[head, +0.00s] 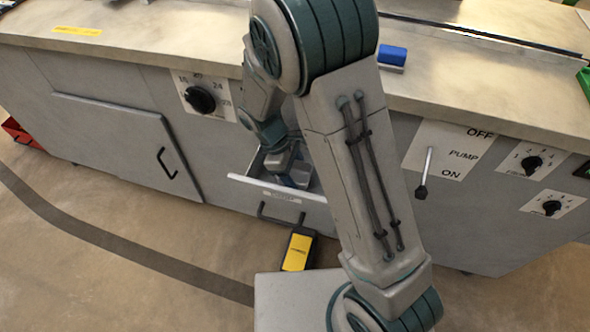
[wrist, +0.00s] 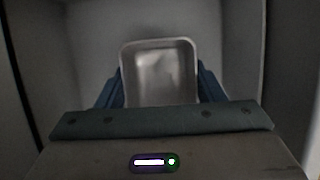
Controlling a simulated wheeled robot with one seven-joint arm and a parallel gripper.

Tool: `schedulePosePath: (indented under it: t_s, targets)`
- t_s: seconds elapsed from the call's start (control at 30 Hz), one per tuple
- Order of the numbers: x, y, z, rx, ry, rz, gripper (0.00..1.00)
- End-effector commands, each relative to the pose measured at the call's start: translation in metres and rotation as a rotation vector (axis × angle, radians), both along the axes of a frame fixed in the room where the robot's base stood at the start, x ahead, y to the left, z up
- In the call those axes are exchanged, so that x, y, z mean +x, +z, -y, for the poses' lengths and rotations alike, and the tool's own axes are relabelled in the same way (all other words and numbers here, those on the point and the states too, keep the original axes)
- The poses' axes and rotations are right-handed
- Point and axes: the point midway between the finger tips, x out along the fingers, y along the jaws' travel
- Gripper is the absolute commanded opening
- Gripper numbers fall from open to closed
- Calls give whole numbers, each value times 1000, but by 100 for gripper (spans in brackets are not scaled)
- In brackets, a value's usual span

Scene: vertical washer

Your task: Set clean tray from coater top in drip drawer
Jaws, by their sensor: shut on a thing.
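The clean tray (wrist: 160,72) is a small metal tray with a raised rim, seen from above in the wrist view and looking empty. My gripper (wrist: 160,90) is shut on it, with a blue finger at each side. The drip drawer (head: 245,184) is pulled out from the coater front in the head view, with a dark handle below its pale front lip. My gripper (head: 290,174) is down inside the drawer opening. Grey drawer walls surround the tray in the wrist view. I cannot tell whether the tray touches the drawer floor. My arm hides the drawer's right part.
The coater top (head: 180,38) is above the drawer, with a blue block (head: 392,56) on it. A dial (head: 200,99) is left of the drawer and a pump lever (head: 424,172) right. A yellow and black item (head: 298,250) is below the drawer handle.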

Motion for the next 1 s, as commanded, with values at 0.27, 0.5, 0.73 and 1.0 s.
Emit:
schedulePosePath:
  t_s: [0.27,0.5,0.73,1.0]
  targets:
    - [0,-1,0,0,0,0,84]
    - [0,0,0,0,0,0,84]
    - [3,27,-6,3,0,3,84]
    - [8,69,-22,2,0,2,84]
